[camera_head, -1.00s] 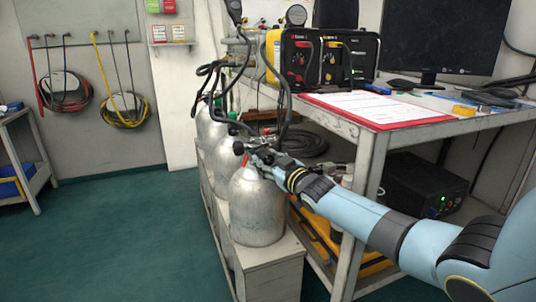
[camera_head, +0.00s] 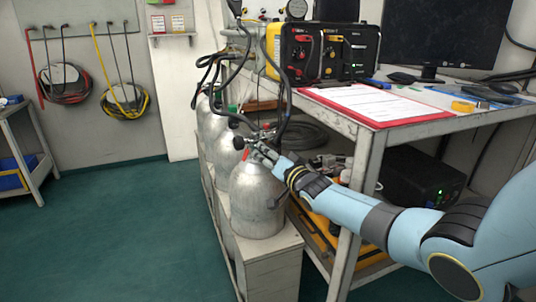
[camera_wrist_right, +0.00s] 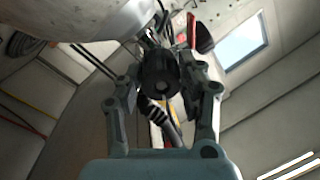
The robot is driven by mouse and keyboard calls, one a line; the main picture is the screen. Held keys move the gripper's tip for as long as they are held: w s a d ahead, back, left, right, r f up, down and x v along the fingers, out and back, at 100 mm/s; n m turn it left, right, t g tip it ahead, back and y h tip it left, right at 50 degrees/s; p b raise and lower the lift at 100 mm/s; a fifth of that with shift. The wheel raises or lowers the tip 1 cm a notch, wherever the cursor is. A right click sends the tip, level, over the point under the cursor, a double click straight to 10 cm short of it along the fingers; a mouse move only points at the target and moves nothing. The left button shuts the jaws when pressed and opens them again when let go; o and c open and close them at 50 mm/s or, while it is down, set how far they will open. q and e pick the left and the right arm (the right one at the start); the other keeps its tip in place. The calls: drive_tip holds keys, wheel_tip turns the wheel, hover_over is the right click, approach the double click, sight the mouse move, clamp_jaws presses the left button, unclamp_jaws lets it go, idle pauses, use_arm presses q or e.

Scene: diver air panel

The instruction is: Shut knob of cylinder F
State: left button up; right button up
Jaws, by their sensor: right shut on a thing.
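Silver cylinders stand in a row beside the bench. The nearest cylinder (camera_head: 256,200) has a valve with a red part and a hose at its top; I cannot read a letter on it. My right gripper (camera_head: 260,150) reaches that valve from the right. In the right wrist view the two fingers (camera_wrist_right: 162,90) are shut on a black round knob (camera_wrist_right: 160,72), one on each side. The gripper hides much of this knob in the head view. Another black knob (camera_head: 239,142) shows just left of the gripper. My left gripper is not in view.
The cylinders stand in a grey rack (camera_head: 268,262). Black hoses (camera_head: 284,85) run from the valves up to a yellow and black panel (camera_head: 322,52) on the bench. A red clipboard (camera_head: 375,105) lies near the bench edge. The green floor at left is clear.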

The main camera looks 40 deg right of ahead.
drive_tip(key=shift+s+f+m, duration=0.1)
drive_tip(key=shift+f+m, duration=0.1)
drive_tip(key=shift+m, duration=0.7)
drive_tip(key=m, duration=0.2)
drive_tip(key=shift+m, duration=0.4)
drive_tip(key=shift+a+m, duration=0.1)
drive_tip(key=shift+m, duration=0.9)
drive_tip(key=shift+m+h, duration=0.3)
drive_tip(key=shift+m, duration=0.6)
drive_tip(key=shift+f+m, duration=0.1)
drive_tip(key=shift+m, duration=0.7)
use_arm(q)
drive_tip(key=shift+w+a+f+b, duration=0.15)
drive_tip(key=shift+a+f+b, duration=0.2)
drive_tip(key=shift+b, duration=0.15)
use_arm(e)
drive_tip(key=shift+m, duration=1.5)
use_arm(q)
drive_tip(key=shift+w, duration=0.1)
